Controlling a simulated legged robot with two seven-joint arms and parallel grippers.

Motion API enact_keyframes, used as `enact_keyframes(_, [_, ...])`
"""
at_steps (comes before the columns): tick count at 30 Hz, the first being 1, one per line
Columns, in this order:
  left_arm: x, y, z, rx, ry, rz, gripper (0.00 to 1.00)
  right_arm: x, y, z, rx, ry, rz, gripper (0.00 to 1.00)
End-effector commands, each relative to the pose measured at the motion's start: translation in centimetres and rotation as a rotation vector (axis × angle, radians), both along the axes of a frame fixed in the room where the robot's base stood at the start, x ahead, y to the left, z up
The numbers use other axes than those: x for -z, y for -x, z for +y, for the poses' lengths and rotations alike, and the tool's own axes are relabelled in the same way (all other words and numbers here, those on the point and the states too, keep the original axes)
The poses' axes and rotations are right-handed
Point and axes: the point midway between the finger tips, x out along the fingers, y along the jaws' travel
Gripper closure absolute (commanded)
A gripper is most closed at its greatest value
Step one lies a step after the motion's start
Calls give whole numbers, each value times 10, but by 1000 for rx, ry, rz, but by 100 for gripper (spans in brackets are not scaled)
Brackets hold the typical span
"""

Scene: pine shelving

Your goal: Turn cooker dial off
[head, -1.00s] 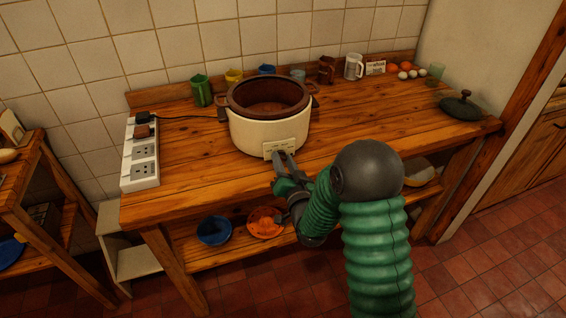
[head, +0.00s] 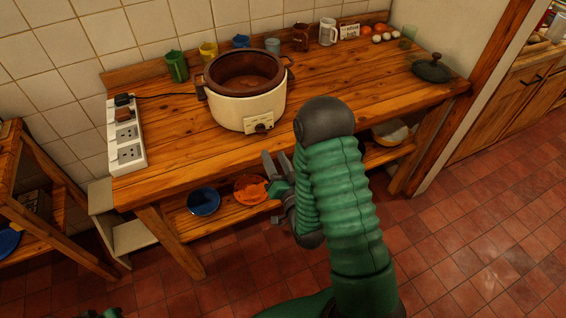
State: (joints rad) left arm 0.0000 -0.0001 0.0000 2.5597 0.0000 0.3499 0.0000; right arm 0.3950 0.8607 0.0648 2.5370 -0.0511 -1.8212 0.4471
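The cooker (head: 245,105) is a cream pot with a brown inner bowl, standing on the wooden bench without a lid. Its front panel (head: 251,121) carries a small dark dial (head: 261,128), now in plain view; its marks are too small to read. My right gripper (head: 272,155) is in front of the bench's front edge, below and apart from the dial. Its two grey fingers are spread, with nothing between them. A small green and dark part at the bottom left edge appears to be my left gripper (head: 106,313); its fingers cannot be made out.
The bench (head: 350,100) is clear to the right of the cooker, up to a dark lid (head: 432,69). A white socket strip (head: 126,140) lies at the left end. Mugs line the back. A blue bowl (head: 204,201) and an orange bowl (head: 244,191) sit on the lower shelf.

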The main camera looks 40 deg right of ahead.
Motion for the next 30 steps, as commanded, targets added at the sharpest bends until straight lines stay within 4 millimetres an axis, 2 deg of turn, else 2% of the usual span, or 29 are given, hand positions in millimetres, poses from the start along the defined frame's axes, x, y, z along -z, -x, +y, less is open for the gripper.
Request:
enact_keyframes(1, [-26,0,0,0,0,0,64,-11,6,2,0,-4,8,60])
enact_keyframes(2, [-33,0,0,0,0,0,64,-11,10,4,0,-4,8,60])
enact_keyframes(4, [-29,0,0,0,0,-1,64,2,19,3,3,-3,17,60])
enact_keyframes(6, [-32,0,0,0,0,1,64,6,26,5,0,-4,25,60])
enact_keyframes(11, [-41,0,0,0,0,1,64,-2,39,8,11,-7,3,60])
enact_keyframes(18, [-61,0,0,0,0,0,64,4,59,17,0,-12,19,60])
enact_keyframes(30, [-63,0,0,0,0,0,64,0,63,20,0,1,-1,60])
